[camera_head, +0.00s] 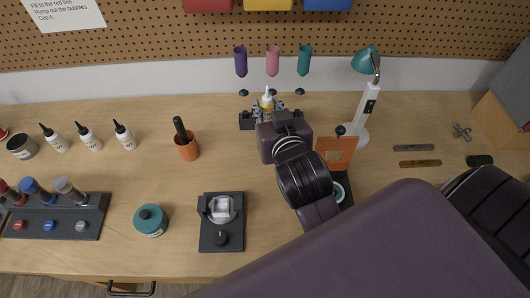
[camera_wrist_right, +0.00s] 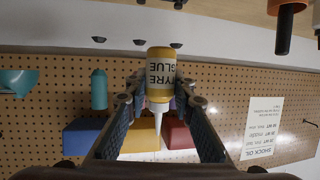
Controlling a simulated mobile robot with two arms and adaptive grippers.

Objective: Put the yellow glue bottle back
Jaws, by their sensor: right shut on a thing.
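My left gripper is not in view.
Purple, pink and teal holders (camera_head: 273,61) hang on the wall behind. A lamp (camera_head: 365,105) and an orange stand (camera_head: 337,151) are to the right. An orange cup (camera_head: 187,150) and white bottles (camera_head: 89,137) are to the left. A black device (camera_head: 222,238) sits in front.

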